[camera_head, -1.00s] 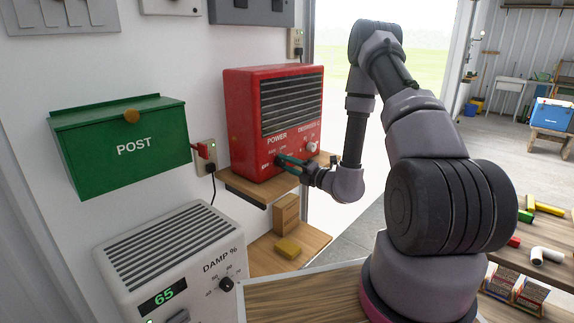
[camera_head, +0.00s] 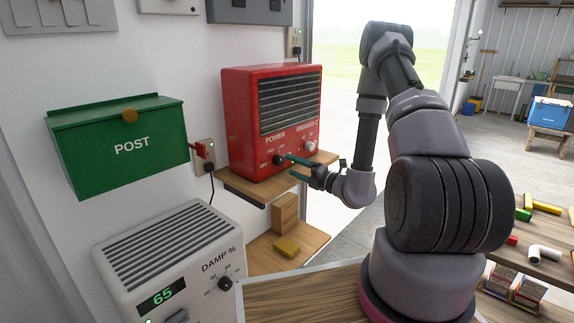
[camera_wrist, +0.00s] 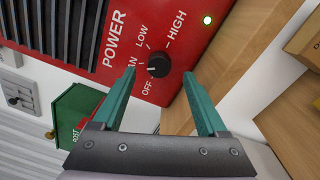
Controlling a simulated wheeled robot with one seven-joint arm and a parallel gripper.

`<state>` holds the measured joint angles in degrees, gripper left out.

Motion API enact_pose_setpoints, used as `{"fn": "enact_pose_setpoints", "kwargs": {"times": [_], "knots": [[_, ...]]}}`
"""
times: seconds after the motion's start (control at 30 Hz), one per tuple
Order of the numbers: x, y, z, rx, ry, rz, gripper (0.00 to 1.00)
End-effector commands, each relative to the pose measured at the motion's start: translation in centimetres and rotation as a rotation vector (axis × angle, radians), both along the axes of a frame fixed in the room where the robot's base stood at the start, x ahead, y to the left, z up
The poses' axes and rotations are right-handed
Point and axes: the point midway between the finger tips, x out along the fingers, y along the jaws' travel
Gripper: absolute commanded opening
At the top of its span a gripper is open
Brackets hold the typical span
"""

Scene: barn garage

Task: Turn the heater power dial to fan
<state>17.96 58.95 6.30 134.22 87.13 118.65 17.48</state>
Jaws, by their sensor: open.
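The red heater (camera_head: 240,130) stands on a wooden wall shelf. Its black power dial (camera_head: 278,160) is at the lower left of the front. In the wrist view the dial (camera_wrist: 158,65) has OFF, FAN, LOW and HIGH printed around it. A pale mark on the dial appears to face the FAN and OFF side, but its exact setting is hard to tell. My gripper (camera_head: 290,166) is open and empty, just in front of the dial. In the wrist view its teal fingers flank the dial, apart from it.
A second knob (camera_head: 310,146) sits to the right on the heater front. The shelf (camera_head: 250,189) edge runs below the heater. A green post box (camera_head: 120,150) hangs at left, above a white dehumidifier (camera_head: 170,250).

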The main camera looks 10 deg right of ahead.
Motion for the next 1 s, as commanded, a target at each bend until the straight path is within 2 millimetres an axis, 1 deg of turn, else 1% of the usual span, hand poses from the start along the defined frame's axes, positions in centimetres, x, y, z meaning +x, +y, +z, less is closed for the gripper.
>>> {"fn": "enact_pose_setpoints", "kwargs": {"times": [0.03,0.2,0.4,0.53,0.87,0.93,1.0], "knots": [[-0.9,-0.9,-0.1,0.003,0.005,-0.006,0.75],[-3.5,-2.8,-0.2,0.003,0.004,-0.006,0.75],[-5.2,-4.1,-0.3,0.001,0.001,-0.002,0.75],[-5.6,-4.2,-0.3,0.001,0.000,-0.001,0.75],[-5.5,-4.2,-0.3,0.001,0.001,0.000,0.75],[-5.5,-4.1,-0.1,-0.004,-0.006,0.008,0.75],[-5.5,-3.6,0.9,-0.023,-0.032,0.038,0.75]]}}
